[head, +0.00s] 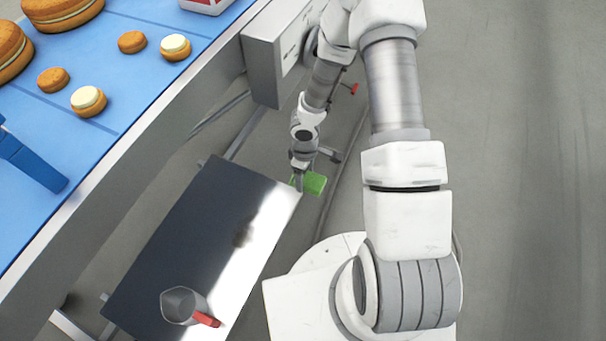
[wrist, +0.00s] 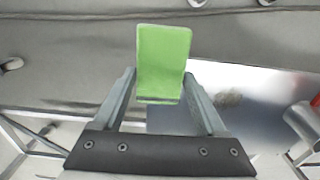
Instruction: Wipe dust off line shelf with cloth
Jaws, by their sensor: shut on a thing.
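A green cloth (head: 315,183) is held in my gripper (head: 303,172), just past the far right corner of the metal shelf (head: 190,230). In the wrist view the cloth (wrist: 163,60) is a folded green pad between the two fingers of my gripper (wrist: 160,98). The shelf (wrist: 270,90) shows behind and to the right of it. A dark dusty patch (head: 243,234) lies on the shelf's bright right part. The patch also shows in the wrist view (wrist: 228,98). The cloth is apart from the patch; I cannot tell its height over the shelf edge.
A blue conveyor (head: 120,85) carrying round biscuits runs along the left. A grey control box (head: 277,55) is beyond the shelf. Open floor (head: 530,170) lies right.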

